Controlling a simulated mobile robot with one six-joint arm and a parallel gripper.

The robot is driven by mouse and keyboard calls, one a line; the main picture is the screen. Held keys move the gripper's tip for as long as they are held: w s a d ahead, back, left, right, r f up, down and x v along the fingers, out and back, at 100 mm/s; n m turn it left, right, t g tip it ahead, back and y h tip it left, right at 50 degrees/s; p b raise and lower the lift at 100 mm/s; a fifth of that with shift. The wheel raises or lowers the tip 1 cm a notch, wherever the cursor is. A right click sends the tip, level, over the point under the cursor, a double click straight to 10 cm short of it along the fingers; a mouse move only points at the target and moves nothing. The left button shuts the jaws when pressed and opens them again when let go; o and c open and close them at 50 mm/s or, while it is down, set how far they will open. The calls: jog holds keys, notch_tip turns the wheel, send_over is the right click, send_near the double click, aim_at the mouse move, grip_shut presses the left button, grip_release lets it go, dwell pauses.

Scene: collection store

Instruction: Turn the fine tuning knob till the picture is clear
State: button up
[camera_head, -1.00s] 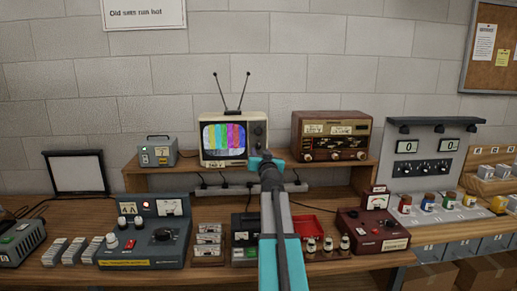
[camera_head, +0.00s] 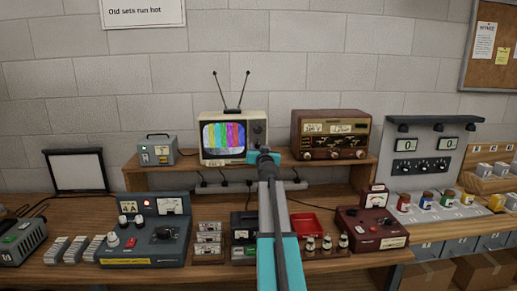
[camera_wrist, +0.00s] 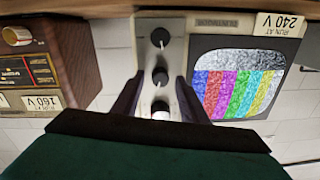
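The cream television (camera_head: 208,155) stands on the wooden shelf, with two antennas on top. Its screen (camera_wrist: 237,85) shows colour bars covered in grainy speckle, with grey static in the inverted wrist view. Beside the screen is a column of knobs: a dark one (camera_wrist: 160,38), a dark middle one (camera_wrist: 160,76) and a paler one (camera_wrist: 160,110). I cannot read which is fine tuning. My gripper (camera_wrist: 160,80) is open, its fingers on either side of the panel around the middle knob, apart from it. In the head view my gripper (camera_head: 263,155) covers the television's lower right corner.
A brown radio (camera_head: 330,135) stands close on the right of the television. A small grey box (camera_head: 158,151) is on the left. Below are a blue-grey control unit (camera_head: 150,243), a red tray (camera_head: 305,224) and a maroon meter box (camera_head: 372,228).

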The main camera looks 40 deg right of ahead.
grip_shut()
jog(key=shift+m, duration=0.3)
jog(key=shift+m+b, duration=0.55)
jog(key=shift+m, duration=1.15)
grip_release()
